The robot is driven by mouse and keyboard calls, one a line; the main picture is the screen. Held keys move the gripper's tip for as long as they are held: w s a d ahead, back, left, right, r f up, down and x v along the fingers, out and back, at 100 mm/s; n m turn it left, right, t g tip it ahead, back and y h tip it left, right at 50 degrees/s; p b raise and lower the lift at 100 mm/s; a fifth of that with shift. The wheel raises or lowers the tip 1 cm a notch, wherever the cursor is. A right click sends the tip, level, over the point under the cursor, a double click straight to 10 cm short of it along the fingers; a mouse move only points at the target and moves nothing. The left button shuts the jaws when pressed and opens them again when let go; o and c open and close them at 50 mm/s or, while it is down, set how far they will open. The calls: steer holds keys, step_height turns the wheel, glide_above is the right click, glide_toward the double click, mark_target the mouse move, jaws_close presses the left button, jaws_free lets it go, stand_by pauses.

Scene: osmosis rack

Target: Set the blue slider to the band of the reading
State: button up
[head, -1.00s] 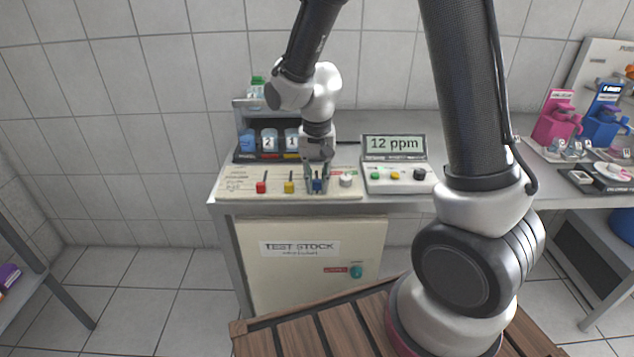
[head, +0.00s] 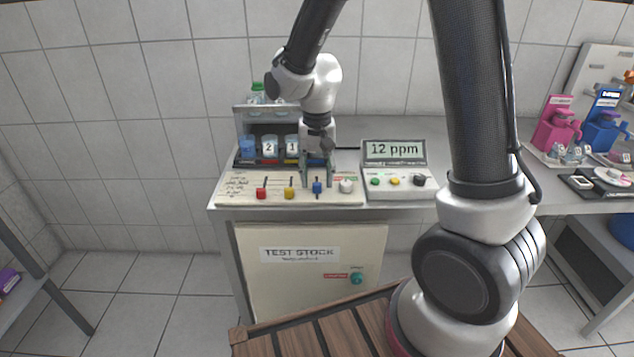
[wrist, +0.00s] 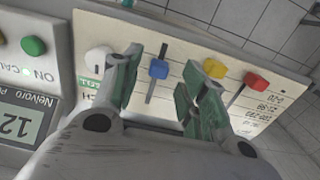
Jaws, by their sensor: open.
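The blue slider (head: 317,187) is a small blue knob in a dark slot on the cream panel (head: 228,189), right of the yellow and red sliders. My gripper (head: 316,182) is above the panel at the blue slider, pointing down. In the wrist view my gripper (wrist: 165,65) is open, with a finger on each side of the slider and gaps between. The meter display (head: 394,149) reads 12 ppm.
The yellow slider (head: 289,193) and red slider (head: 261,193) stand left of the blue one. A white knob (head: 346,186) is close on its right. Printed band text on the panel is too small to read surely. Numbered containers (head: 269,146) stand behind.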

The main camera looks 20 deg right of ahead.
mark_target(317, 184)
step_height(317, 184, up, 9)
steer(key=shift+r, duration=0.15)
stand_by(0.4)
steer(key=s+d+r+n+t, duration=0.1)
steer(key=s+d+r, duration=0.2)
steer(key=s, duration=0.4)
steer(key=s+d+r+n+t, duration=0.1)
steer(key=s+d+r+t, duration=0.1)
steer(key=s+d, duration=0.4)
steer(key=s+d+r+n+t, duration=0.1)
steer(key=s+d+r, duration=0.3)
steer(key=s, duration=0.3)
steer(key=shift+s+d+r+n, duration=0.3)
steer(key=shift+s+d, duration=0.1)
steer(key=shift+d, duration=0.25)
